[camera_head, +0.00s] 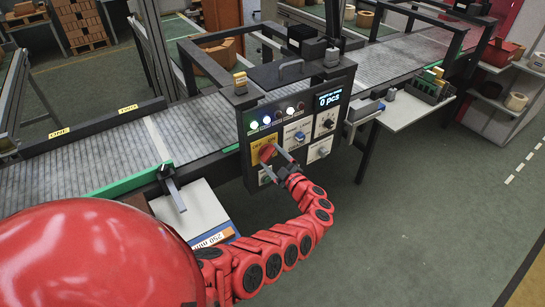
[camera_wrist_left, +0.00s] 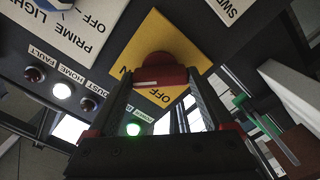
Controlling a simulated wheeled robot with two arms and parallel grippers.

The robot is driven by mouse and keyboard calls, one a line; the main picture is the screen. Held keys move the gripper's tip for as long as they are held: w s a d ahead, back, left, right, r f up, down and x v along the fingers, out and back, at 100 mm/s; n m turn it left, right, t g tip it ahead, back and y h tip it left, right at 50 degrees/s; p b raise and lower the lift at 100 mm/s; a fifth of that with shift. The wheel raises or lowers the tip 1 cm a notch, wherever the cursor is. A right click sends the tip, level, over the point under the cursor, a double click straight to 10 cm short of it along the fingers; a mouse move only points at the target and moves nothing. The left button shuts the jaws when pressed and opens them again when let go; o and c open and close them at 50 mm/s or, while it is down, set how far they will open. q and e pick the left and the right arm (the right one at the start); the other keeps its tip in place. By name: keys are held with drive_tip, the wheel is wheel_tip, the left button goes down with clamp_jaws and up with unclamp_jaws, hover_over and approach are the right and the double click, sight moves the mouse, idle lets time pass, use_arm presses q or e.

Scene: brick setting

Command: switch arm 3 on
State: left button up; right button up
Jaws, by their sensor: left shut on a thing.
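A black control panel (camera_head: 300,122) stands at the conveyor's front side. On it a yellow plate (camera_head: 258,141) carries a red rotary knob (camera_head: 266,153). In the left wrist view the plate (camera_wrist_left: 155,35) reads "OFF" near its lower corner, and the red knob (camera_wrist_left: 160,68) sits between the fingertips. My left gripper (camera_head: 277,162) is shut on the red knob; its fingers (camera_wrist_left: 165,85) lie along both sides of it. No label saying "arm 3" is legible. My right gripper is not in view.
The panel also has other switches (camera_head: 297,133), a dial (camera_head: 326,122), several lamps (camera_head: 266,120) and a display (camera_head: 327,100) reading "0 pcs". A conveyor (camera_head: 100,155) runs behind; the floor (camera_head: 410,210) at right is clear.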

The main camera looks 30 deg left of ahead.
use_arm(q)
drive_tip(key=shift+f, duration=0.1)
idle(0.3)
drive_tip(key=o, duration=1.1)
drive_tip(key=shift+o, duration=0.2)
drive_tip(key=shift+d, duration=0.1)
drive_tip(key=b+v, duration=0.2)
drive_tip(key=v, duration=1.5)
drive_tip(key=shift+d, duration=0.15)
